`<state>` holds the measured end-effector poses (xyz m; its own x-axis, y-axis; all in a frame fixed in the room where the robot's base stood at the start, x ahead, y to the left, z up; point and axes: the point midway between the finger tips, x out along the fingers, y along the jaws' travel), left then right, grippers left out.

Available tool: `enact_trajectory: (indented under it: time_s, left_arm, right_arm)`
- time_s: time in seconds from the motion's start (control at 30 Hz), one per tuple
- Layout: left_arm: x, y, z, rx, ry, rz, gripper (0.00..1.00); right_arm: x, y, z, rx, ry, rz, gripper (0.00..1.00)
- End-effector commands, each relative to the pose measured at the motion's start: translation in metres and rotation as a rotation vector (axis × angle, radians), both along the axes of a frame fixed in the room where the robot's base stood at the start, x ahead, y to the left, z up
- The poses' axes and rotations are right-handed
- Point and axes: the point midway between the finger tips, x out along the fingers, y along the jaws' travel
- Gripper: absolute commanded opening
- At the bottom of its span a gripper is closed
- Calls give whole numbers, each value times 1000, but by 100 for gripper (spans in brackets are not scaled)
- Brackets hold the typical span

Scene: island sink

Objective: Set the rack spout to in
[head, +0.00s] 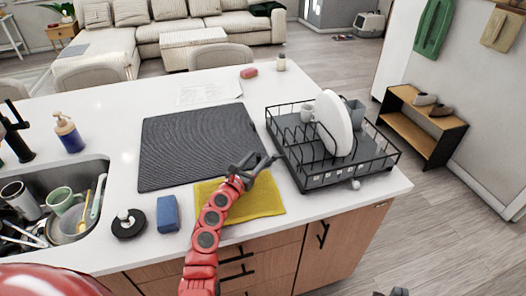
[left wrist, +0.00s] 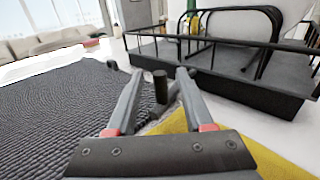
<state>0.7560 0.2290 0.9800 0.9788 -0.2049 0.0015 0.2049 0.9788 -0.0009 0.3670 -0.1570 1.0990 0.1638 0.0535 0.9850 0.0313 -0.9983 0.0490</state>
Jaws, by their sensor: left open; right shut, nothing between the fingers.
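The black wire dish rack (head: 318,180) stands on the right end of the white counter, and its near side also shows in the left wrist view (left wrist: 225,75). My left gripper (head: 262,163) is open at the rack's left side, above the edge of the yellow cloth. In the left wrist view my left gripper (left wrist: 160,76) has a short dark upright peg (left wrist: 160,88) between its spread fingers, with a gap on both sides. The peg may be the rack spout; I cannot tell for sure. My right gripper (head: 392,292) barely shows at the bottom edge, apart from the rack.
The rack holds white plates (head: 334,122) and cups. A dark drying mat (head: 195,145) lies left of the rack, with the yellow cloth (head: 262,200) in front. A blue sponge (head: 168,214), a round black item (head: 128,224) and the sink (head: 85,178) are further left.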

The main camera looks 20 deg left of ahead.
Motion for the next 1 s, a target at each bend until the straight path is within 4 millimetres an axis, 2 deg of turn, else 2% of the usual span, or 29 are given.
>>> enact_trajectory:
  time_s: [0.1, 0.3, 0.7, 1.0]
  left_arm:
    - [21, -5, 0, 1, 0, -1, 52]
    - [42, -8, -1, 1, -1, 0, 52]
    - [48, -10, -1, 1, 1, 1, 52]
    - [48, -10, -1, 1, 1, 1, 0]
  right_arm:
    - [0, 0, -5, 0, 0, 0, 0]
    - [0, 0, -10, 0, 0, 0, 0]
    - [0, 0, -10, 0, 0, 0, 0]
    - [0, 0, -10, 0, 0, 0, 0]
